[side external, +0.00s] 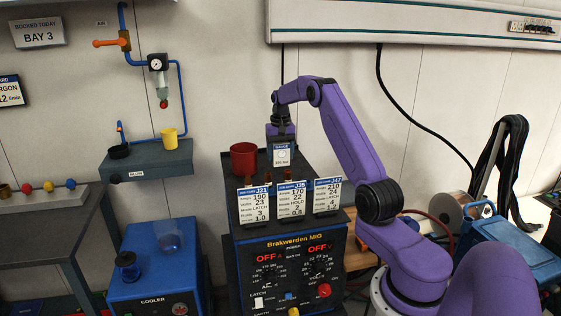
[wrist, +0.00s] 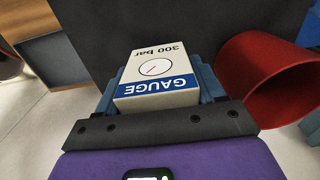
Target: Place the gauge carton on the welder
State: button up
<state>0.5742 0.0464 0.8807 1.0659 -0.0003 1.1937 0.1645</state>
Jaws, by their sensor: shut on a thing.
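The gauge carton (side external: 282,155) is a small white box with a blue band and a dial picture. My gripper (side external: 281,143) points down and is shut on it. In the wrist view the carton (wrist: 158,72) sits between the blue fingers (wrist: 160,85). The welder (side external: 247,263) is the dark and blue "Brakwerden MIG" machine with a dark top. The carton is over the welder's top, behind the cards; I cannot tell whether it touches the surface. In the wrist view the dark top (wrist: 100,28) lies beyond the carton.
A red cup (side external: 243,160) stands on the welder's top, left of the carton; it also shows close by in the wrist view (wrist: 268,85). Three setting cards (side external: 293,198) stand along the top's front edge. A blue cooler (side external: 150,290) stands at left.

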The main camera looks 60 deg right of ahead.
aim_at(280, 160)
jog(key=shift+f, duration=1.45)
jog(key=shift+f, duration=0.15)
jog(key=o, duration=1.1)
jog(key=shift+o, duration=0.2)
